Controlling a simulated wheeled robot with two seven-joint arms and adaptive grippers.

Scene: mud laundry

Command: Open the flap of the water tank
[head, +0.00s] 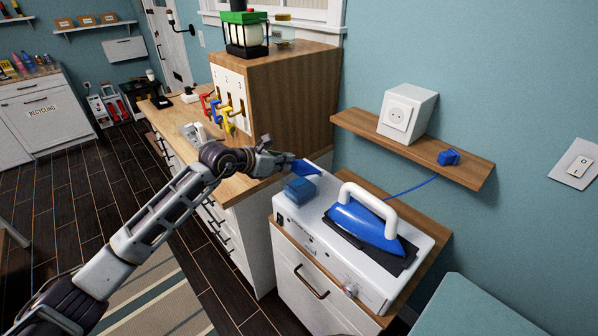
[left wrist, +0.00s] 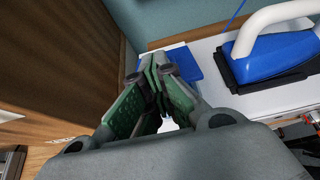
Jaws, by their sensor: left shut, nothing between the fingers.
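The white iron station (head: 315,233) stands on a small cabinet, with the blue water tank (head: 299,190) at its back left. A flat dark-blue panel, which looks like the tank's flap (head: 306,168), stands up behind the tank, apart from its top. My left gripper (head: 288,163) is shut and empty, with its tips beside or touching this panel; I cannot tell which. In the left wrist view, the shut fingers (left wrist: 163,62) are in front of a blue surface (left wrist: 184,63) and partly hide it. My right gripper is not in view.
A blue iron (head: 363,226) with a white handle rests on the station's right side. A wall shelf (head: 450,164) holds a white socket box (head: 407,112) and a blue plug (head: 448,157). A wooden cabinet (head: 290,100) stands behind my left forearm.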

